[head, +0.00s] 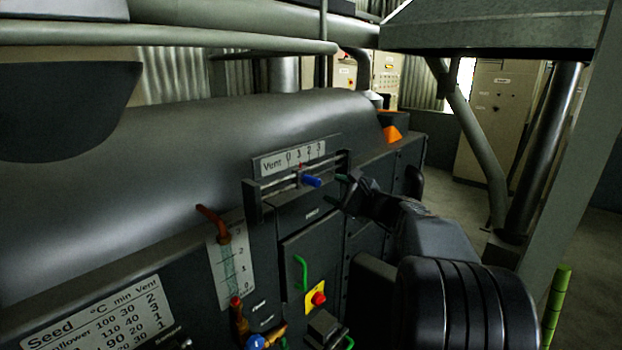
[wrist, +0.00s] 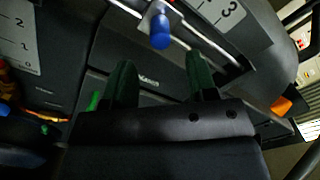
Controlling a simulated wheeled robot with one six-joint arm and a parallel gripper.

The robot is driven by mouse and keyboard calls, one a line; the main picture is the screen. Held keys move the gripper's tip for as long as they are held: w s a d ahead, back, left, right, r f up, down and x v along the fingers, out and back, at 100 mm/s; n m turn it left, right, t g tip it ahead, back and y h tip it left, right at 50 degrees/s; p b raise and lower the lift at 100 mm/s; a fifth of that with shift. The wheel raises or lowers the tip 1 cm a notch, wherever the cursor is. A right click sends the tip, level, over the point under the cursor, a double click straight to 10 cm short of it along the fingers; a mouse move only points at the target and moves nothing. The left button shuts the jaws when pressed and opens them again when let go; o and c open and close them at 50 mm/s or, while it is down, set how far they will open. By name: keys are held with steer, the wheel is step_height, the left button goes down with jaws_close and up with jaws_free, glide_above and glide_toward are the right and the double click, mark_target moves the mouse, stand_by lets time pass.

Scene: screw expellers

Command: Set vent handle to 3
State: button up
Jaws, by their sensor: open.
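The vent handle (head: 312,181) is a blue knob on a horizontal slide rail under a white scale marked "Vent 0 1 2 3" (head: 293,158).
A lower scale with a red-brown lever (head: 212,222) is on the panel to the left. A yellow plate with a red button (head: 318,298) and a green handle (head: 301,272) are below. A seed table plate (head: 98,318) is at lower left. The rail's end bracket (head: 342,163) is near my gripper.

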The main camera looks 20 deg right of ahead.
mark_target(319, 183)
steer(key=p+x, duration=0.2)
steer(key=x, duration=0.6)
steer(key=shift+w+a, duration=0.1)
steer(key=shift+w, duration=0.1)
steer(key=shift+c, duration=0.3)
jaws_close()
